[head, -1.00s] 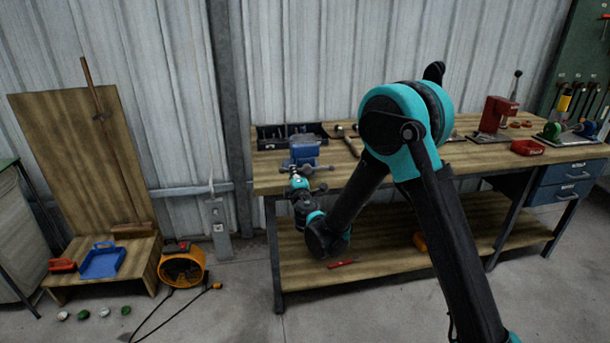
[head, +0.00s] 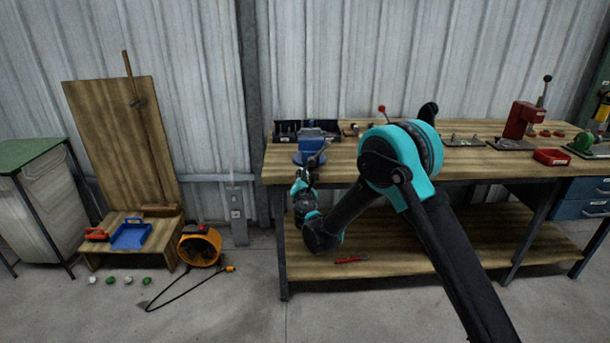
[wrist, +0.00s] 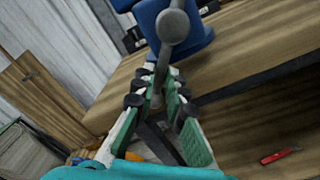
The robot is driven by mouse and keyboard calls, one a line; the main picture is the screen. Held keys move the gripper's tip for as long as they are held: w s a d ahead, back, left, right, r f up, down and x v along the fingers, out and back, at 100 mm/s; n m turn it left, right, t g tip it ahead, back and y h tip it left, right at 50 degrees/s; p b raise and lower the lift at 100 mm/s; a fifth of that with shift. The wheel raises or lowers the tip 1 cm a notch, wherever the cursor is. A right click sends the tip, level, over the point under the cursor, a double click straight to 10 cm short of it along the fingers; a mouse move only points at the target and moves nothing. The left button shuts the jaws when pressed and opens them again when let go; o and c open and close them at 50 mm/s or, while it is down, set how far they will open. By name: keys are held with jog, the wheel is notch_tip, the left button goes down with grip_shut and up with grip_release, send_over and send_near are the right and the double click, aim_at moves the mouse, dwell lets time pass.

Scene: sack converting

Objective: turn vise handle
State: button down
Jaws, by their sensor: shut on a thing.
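The blue vise (head: 312,142) is mounted at the left front corner of the wooden workbench (head: 400,155). My gripper (head: 303,177) is just below and in front of it, at the bench edge. In the wrist view, the grey metal vise handle (wrist: 163,62) runs down between the fingertips of my gripper (wrist: 162,80), which is shut on it. A round grey knob (wrist: 173,26) stands beyond the fingertips, in front of the blue vise body (wrist: 195,35). The part of the handle between the fingers is partly hidden.
A dark tool tray (head: 306,128) is behind the vise. A red press (head: 522,118) and a red bin (head: 551,157) stand to the right. A red tool (head: 351,260) lies on the lower shelf. An orange blower (head: 200,246) with a cable is on the floor at left.

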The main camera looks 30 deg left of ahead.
jog(key=shift+w+d+f+n, duration=0.25)
jog(key=shift+d+n, duration=0.2)
jog(key=shift+n, duration=0.7)
jog(key=shift+w+d+f+n, duration=0.15)
jog(key=shift+w+d+n, duration=0.25)
jog(key=shift+n, duration=0.8)
jog(key=shift+w+d+f+n, duration=0.25)
jog(key=shift+d+n, duration=0.25)
jog(key=shift+n, duration=0.65)
jog(key=shift+w, duration=0.1)
jog(key=c, duration=1.5)
grip_release()
jog(key=shift+c, duration=0.2)
jog(key=v, duration=1.2)
